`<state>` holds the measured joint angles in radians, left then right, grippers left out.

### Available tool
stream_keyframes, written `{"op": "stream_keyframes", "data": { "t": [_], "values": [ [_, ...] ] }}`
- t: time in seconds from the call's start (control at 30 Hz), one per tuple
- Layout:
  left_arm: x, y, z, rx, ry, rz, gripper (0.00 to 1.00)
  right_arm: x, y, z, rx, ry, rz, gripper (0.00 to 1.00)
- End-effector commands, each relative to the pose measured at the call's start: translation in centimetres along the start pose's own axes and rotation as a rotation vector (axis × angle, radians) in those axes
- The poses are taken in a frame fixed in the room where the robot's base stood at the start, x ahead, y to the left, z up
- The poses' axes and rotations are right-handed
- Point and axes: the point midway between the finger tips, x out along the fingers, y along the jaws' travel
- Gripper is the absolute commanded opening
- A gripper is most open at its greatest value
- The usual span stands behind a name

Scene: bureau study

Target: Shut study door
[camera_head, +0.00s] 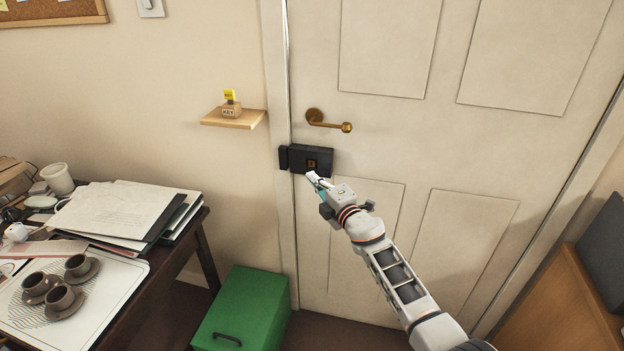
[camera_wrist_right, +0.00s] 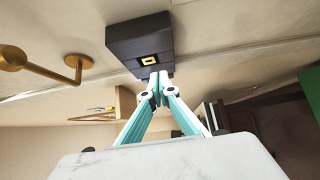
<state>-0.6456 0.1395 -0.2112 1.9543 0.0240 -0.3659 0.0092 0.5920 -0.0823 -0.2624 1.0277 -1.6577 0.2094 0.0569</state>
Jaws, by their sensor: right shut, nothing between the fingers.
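The study door (camera_head: 385,150) is a cream panelled door that looks flush in its frame in the head view. A brass lever handle (camera_head: 328,121) sits near its left edge; it also shows in the right wrist view (camera_wrist_right: 45,66). Below the handle is a black lock box (camera_head: 312,160) with a small brass-coloured square, also in the right wrist view (camera_wrist_right: 140,42). My right gripper (camera_head: 314,178) is shut and empty, its tips at the lower edge of the lock box; I cannot tell whether they touch. My left gripper is not in view.
A small wall shelf (camera_head: 234,119) holds a key block (camera_head: 231,108) left of the door. A green box (camera_head: 243,312) stands on the floor below. A desk (camera_head: 190,240) with papers and cups is at left; a wooden cabinet (camera_head: 560,310) is at right.

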Motion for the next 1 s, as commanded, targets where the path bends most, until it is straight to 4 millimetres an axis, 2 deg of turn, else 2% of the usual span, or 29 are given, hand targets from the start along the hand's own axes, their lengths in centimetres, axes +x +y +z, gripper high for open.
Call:
{"op": "stream_keyframes", "data": {
  "t": [0.07,0.23,0.4,0.5,0.63,0.87,0.97,1.0],
  "values": [
    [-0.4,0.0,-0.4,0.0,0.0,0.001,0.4,-0.6,0.1,0.0,0.001,0.003,-0.002,0.0],
    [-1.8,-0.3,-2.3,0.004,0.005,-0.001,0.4,-4.0,0.3,0.0,0.001,0.004,-0.002,0.0],
    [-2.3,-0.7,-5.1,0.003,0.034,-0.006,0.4,-7.1,0.1,-0.1,0.003,0.007,-0.003,0.0],
    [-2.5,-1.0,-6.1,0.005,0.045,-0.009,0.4,-8.6,0.0,-0.1,0.003,0.007,-0.004,0.0],
    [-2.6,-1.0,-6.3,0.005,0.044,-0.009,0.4,-9.7,-0.1,-0.1,0.004,0.007,-0.003,0.0],
    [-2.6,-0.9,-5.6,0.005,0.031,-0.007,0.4,-10.6,-0.6,-0.1,0.02,0.003,-0.005,0.0],
    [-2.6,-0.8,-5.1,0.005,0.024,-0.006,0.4,-12.2,-1.8,-0.1,0.092,-0.02,-0.007,0.0],
    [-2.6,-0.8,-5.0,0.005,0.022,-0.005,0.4,-13.4,-2.6,-0.1,0.14,-0.038,-0.009,0.0]
  ]
}}
